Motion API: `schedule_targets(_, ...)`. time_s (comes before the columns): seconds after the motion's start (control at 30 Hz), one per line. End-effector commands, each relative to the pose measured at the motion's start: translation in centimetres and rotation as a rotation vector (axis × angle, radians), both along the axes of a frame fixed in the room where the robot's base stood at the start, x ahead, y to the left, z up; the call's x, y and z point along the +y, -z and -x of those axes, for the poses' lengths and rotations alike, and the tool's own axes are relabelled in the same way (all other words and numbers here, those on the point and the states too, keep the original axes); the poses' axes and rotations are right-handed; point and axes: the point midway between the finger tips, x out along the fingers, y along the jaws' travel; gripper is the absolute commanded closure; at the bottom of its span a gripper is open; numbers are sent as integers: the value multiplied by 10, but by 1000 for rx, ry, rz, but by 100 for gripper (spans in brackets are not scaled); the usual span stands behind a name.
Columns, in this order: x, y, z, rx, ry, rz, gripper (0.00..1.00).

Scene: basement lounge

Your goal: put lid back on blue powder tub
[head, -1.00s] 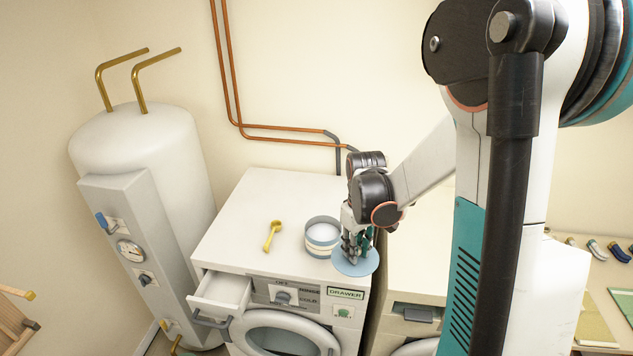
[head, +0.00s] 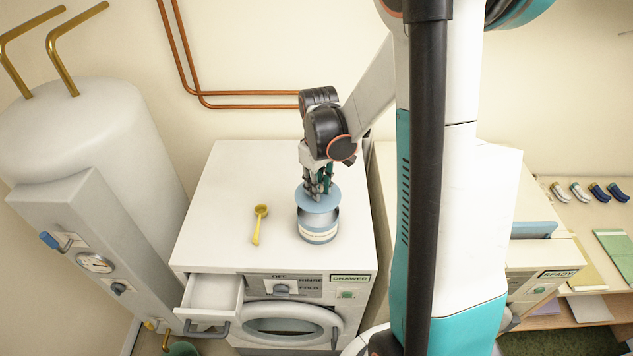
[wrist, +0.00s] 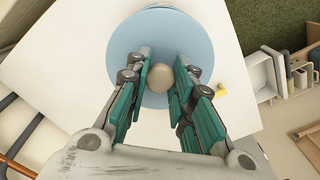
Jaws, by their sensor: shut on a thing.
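The blue powder tub (head: 319,235), blue with a pale band, stands upright on the white washing machine. My gripper (head: 319,187) is above it in the head view, pointing down. It is shut on the tan knob (wrist: 158,78) of the round light-blue lid (head: 311,202). The lid is held roughly level over the tub, covering the back part of its opening in the head view. The tub's inside shows between lid and front rim, so they look apart there. In the wrist view the lid (wrist: 126,45) hides most of what is below it.
A yellow scoop (head: 257,225) lies on the machine top (head: 228,190), left of the tub. The detergent drawer (head: 211,296) is pulled open at the front left. A white boiler (head: 95,140) stands at left. Copper pipes (head: 240,94) run along the back wall.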

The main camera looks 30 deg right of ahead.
Motion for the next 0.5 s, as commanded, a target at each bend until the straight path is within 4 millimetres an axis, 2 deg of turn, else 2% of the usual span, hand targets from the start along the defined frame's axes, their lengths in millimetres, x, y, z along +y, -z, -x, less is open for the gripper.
schedule_targets(0.5,0,47,0,0,0,0,98)
